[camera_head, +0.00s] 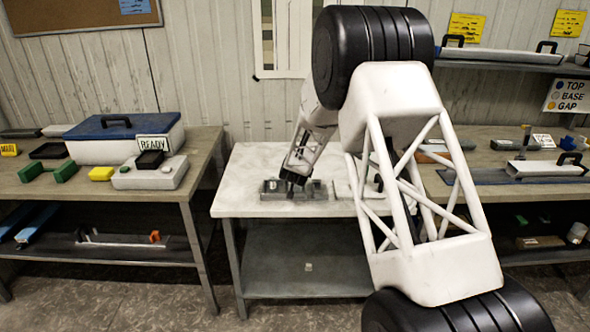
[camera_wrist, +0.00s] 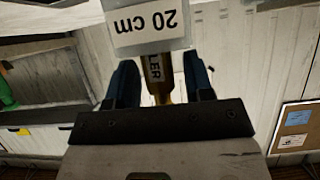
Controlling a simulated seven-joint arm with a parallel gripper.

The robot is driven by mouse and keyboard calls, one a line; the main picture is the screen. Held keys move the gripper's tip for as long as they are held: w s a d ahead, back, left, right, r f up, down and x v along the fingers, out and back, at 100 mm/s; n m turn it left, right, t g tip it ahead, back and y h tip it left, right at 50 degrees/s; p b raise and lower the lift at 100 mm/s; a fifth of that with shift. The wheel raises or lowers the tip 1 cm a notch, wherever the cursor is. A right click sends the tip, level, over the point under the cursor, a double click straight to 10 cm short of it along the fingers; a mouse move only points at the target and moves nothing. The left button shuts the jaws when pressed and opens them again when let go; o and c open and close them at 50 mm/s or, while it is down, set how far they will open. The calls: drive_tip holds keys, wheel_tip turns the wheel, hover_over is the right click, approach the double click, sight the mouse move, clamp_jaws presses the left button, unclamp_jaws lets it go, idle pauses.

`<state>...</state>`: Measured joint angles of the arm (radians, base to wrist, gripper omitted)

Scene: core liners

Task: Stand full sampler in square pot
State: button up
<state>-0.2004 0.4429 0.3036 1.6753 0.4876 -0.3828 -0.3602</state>
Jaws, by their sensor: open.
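My gripper (camera_wrist: 160,68) shows in the wrist view with its two blue fingers apart. A narrow brown cylinder (camera_wrist: 155,72) with dark lettering ending in "LER", likely the sampler, stands between the fingers, with gaps visible on both sides. A white "20 cm" label (camera_wrist: 150,24) appears upside down beyond it. In the head view my gripper (camera_head: 293,178) is low over a grey compartmented holder (camera_head: 318,191) on the white middle table. The sampler is too small or hidden to make out there. I cannot tell which thing is the square pot.
The white table (camera_head: 245,204) has clear surface left of the holder. The left bench holds a blue-lidded box (camera_head: 125,138), a black tray (camera_head: 48,150) and a "READY" sign (camera_head: 152,143). The right bench carries a blue mat (camera_head: 480,178) and small items. My arm hides the table's right part.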

drive_tip(key=shift+r, duration=0.15)
drive_tip(key=v, duration=1.2)
idle(1.0)
drive_tip(key=s+d+r+g+y, duration=0.1)
drive_tip(key=s+d+r, duration=0.2)
drive_tip(key=s+r, duration=0.35)
drive_tip(key=s+d+r+g, duration=0.2)
drive_tip(key=s+d+r, duration=0.1)
drive_tip(key=s, duration=0.7)
drive_tip(key=s+d+r+g+y, duration=0.1)
drive_tip(key=s+d+r, duration=0.3)
drive_tip(key=s, duration=0.5)
drive_tip(key=s+d+r+g+h, duration=0.1)
drive_tip(key=s+d+g, duration=0.1)
drive_tip(key=s, duration=1.5)
drive_tip(key=s+d+r+g+h, duration=0.1)
drive_tip(key=s+d+g, duration=0.2)
drive_tip(key=s, duration=1.4)
drive_tip(key=shift+d+g, duration=0.3)
drive_tip(key=shift+d, duration=0.95)
